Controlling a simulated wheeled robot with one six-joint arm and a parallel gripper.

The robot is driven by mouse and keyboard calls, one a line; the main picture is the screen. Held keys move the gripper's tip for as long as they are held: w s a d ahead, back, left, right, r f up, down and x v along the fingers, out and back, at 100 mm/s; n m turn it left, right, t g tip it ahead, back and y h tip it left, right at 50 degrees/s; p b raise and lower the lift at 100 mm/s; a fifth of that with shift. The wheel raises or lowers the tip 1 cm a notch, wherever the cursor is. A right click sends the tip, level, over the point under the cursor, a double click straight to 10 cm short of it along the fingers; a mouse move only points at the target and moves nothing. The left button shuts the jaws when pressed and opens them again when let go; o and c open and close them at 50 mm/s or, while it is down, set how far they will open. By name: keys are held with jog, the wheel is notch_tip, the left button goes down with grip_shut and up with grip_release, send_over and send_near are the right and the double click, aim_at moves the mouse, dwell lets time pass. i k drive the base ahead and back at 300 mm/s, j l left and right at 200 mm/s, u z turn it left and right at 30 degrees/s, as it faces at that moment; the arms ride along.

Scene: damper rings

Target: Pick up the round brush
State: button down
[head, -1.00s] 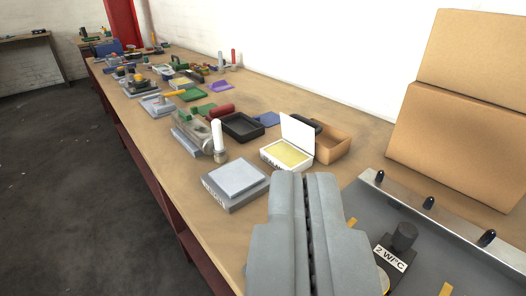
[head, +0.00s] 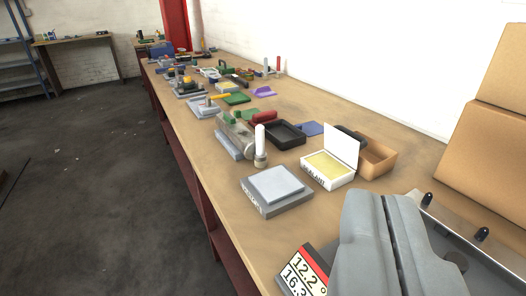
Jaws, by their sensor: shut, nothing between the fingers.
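What looks like the round brush (head: 260,143) stands upright on the bench, with a white handle on top and a short grey-brown lower end. It is just behind the grey block with a pale top (head: 277,187) and left of the white box. It is too small to make out bristles. My gripper (head: 382,200) is at the lower right, shut and empty. It is well nearer to the camera than the brush and apart from it, to its right in the picture. The gripper hides part of the metal-edged panel at the right.
An open white box with yellow contents (head: 327,167), a cardboard tray (head: 377,158) and a black tray (head: 285,135) stand near the brush. A grey machine part (head: 233,134) is close on its left. A number display (head: 304,271) is at the front. Large cartons (head: 485,140) stand at right.

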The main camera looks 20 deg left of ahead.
aim_at(261, 156)
jog(key=i+j+z, duration=0.1)
jog(key=j, duration=0.25)
jog(key=i+j, duration=0.15)
jog(key=j, duration=0.2)
jog(key=i+j+z, duration=0.15)
jog(key=j, duration=0.5)
jog(key=i+z, duration=0.05)
